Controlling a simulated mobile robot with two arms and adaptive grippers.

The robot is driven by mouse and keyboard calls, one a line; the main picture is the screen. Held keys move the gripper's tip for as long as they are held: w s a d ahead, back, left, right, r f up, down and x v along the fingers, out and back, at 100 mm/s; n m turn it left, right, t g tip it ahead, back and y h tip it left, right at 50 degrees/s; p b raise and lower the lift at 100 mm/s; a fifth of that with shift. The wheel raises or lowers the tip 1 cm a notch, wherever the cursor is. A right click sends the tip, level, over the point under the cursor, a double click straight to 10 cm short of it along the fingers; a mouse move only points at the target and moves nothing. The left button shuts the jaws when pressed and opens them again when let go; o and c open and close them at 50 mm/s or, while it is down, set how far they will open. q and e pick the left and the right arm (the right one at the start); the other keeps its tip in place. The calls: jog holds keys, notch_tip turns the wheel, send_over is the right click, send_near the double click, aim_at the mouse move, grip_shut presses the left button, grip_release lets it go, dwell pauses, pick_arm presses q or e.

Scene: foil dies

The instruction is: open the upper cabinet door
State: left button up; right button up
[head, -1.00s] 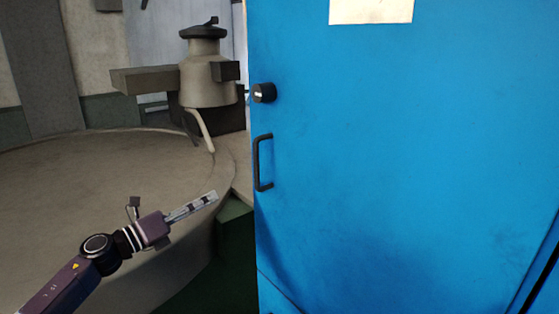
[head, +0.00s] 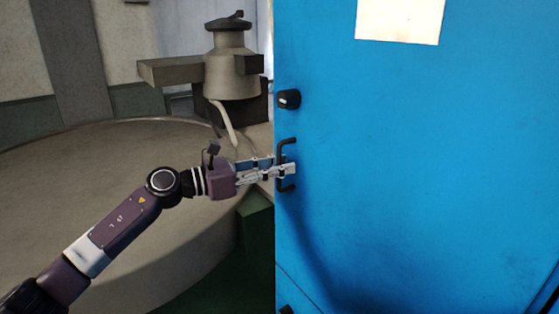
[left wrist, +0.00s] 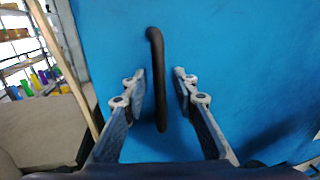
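The blue cabinet door (head: 420,160) fills the right half of the head view and looks shut. Its black bar handle (head: 284,147) stands upright near the door's left edge, below a black round knob (head: 288,99). My left gripper (head: 291,168) is at the handle and hides its middle. In the left wrist view the handle (left wrist: 158,80) runs between the two open fingers of my left gripper (left wrist: 160,90), with a gap on each side. The fingers do not visibly touch it. My right gripper is not in view.
A large round grey-brown basin (head: 100,190) stands left of the cabinet, with a grey vessel (head: 231,70) behind it. A paper sheet (head: 400,18) is on the door. A shelf with coloured items (left wrist: 30,75) shows at the left in the left wrist view.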

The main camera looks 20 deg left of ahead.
pick_arm(q)
jog(key=shift+c, duration=0.4)
grip_shut()
